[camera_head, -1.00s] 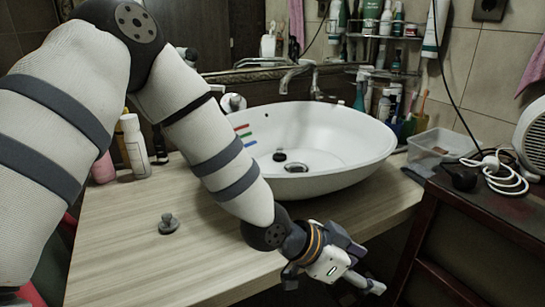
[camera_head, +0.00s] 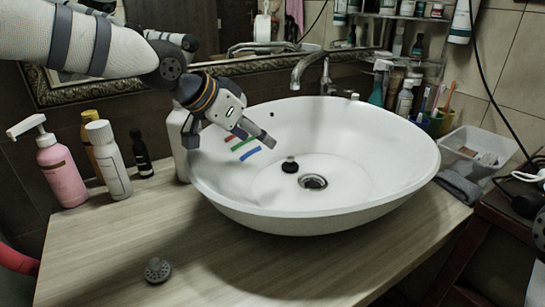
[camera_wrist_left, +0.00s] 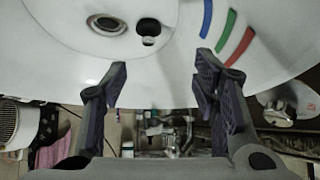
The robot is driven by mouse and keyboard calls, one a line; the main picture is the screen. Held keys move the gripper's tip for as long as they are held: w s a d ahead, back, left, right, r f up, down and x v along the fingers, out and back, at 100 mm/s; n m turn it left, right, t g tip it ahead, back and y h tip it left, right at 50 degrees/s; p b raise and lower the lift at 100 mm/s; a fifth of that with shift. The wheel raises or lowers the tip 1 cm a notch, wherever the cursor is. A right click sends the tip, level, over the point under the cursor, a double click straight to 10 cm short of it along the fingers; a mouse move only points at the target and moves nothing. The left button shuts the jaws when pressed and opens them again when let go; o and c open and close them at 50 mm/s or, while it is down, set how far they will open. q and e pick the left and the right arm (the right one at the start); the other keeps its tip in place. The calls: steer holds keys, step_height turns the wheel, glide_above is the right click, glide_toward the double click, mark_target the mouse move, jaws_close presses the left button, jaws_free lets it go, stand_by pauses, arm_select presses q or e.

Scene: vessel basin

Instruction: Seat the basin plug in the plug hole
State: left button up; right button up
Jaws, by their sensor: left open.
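The white basin (camera_head: 215,178) stands on the wooden counter. Its plug hole (camera_head: 313,182), a metal-rimmed drain, is in the basin floor. The small black basin plug (camera_head: 290,165) sits on the basin floor just left of the hole, apart from it. In the left wrist view the plug (camera_wrist_left: 149,30) and the plug hole (camera_wrist_left: 106,25) lie side by side near the top. My left gripper (camera_head: 230,138) is over the basin's left side, left of the plug and above it. Its fingers (camera_wrist_left: 163,72) are spread with nothing between them. My right gripper is not in view.
Red, green and blue stripes (camera_head: 243,147) mark the basin's left inner wall. The tap (camera_head: 310,70) stands behind. Bottles, including a pink pump bottle (camera_head: 60,172), stand at left. A grey knobbed piece (camera_head: 157,270) lies on the front counter. The basin's interior is otherwise clear.

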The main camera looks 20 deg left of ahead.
mark_target(289, 158)
arm_select(q)
steer(key=f, duration=0.1)
steer(key=w+d+f, duration=0.1)
steer(key=d+f, duration=0.1)
steer(key=shift+w+d+f+b, duration=0.25)
steer(key=shift+w+f+b, duration=0.05)
steer(key=shift+f+b, duration=0.05)
steer(key=x, duration=0.3)
steer(key=b+x, duration=0.1)
steer(key=x, duration=0.2)
steer(key=shift+w+d, duration=0.1)
steer(key=shift+d, duration=0.35)
steer(key=shift+w+f, duration=0.15)
steer(key=shift+w, duration=0.05)
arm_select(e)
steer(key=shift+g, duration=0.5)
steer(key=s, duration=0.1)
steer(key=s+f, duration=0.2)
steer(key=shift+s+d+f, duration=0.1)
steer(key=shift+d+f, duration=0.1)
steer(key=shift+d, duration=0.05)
arm_select(q)
jaws_close()
